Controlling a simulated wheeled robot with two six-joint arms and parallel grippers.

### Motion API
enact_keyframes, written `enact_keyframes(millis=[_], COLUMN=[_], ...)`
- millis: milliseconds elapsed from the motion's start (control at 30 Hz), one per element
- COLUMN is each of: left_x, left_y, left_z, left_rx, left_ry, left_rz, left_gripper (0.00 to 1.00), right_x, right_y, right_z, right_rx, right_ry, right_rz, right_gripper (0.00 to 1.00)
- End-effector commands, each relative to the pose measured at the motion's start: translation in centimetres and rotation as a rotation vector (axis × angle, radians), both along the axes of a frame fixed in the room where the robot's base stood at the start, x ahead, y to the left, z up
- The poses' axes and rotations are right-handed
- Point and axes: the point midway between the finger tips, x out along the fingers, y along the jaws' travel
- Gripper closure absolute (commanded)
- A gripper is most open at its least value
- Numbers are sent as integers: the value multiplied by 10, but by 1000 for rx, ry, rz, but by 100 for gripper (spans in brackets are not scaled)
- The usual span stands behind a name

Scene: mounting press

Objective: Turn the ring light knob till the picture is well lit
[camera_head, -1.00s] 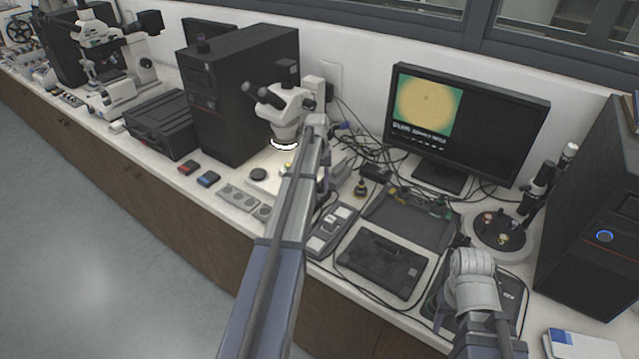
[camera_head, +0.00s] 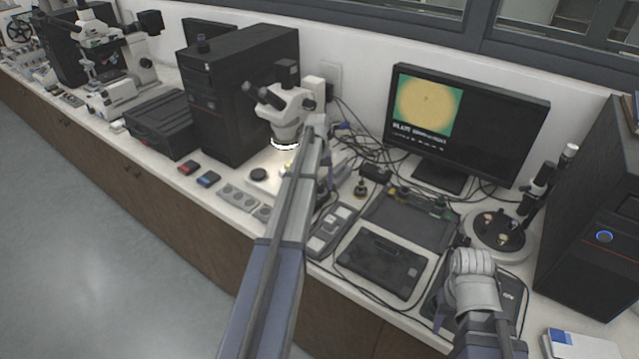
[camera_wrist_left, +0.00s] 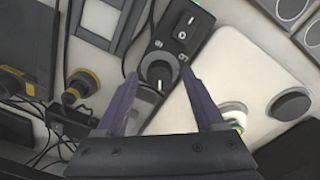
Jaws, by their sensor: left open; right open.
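The ring light knob (camera_wrist_left: 157,73) is a dark round knob with a white mark on a black control box in the left wrist view. My left gripper (camera_wrist_left: 159,76) is open, with its purple fingertips on either side of the knob; contact cannot be told. In the head view my left arm hides the knob and most of that gripper. The ring light (camera_head: 285,146) glows white under the stereo microscope (camera_head: 286,108). The monitor (camera_head: 470,120) shows a yellow disc on green, with small text below. My right gripper (camera_head: 441,308) is partly hidden, low over a dark pad.
A rocker switch (camera_wrist_left: 187,25) is on the control box beside the knob. A pale microscope base (camera_wrist_left: 240,75) lies to the right of the fingers. Loose cables (camera_head: 365,150) run behind. A dark tablet-like device (camera_head: 382,262) lies between my arms.

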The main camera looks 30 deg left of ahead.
Motion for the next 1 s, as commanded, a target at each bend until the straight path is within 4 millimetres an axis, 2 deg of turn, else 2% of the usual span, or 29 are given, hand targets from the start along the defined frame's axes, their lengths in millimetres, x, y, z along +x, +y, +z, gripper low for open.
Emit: enact_keyframes(millis=[267,633,767,1000], left_x=[0,-1,-1,-1], left_y=[1,2,2,2], left_z=[25,72,78,76], left_rx=[0,0,0,0], left_ry=[0,0,0,0], left_rz=[0,0,0,0], left_gripper=[30,30,30,30], right_x=[0,0,0,0], right_y=[0,0,0,0], right_z=[25,72,78,76], right_rx=[0,0,0,0], right_ry=[0,0,0,0], right_rz=[0,1,1,1], right_gripper=[50,50,50,50])
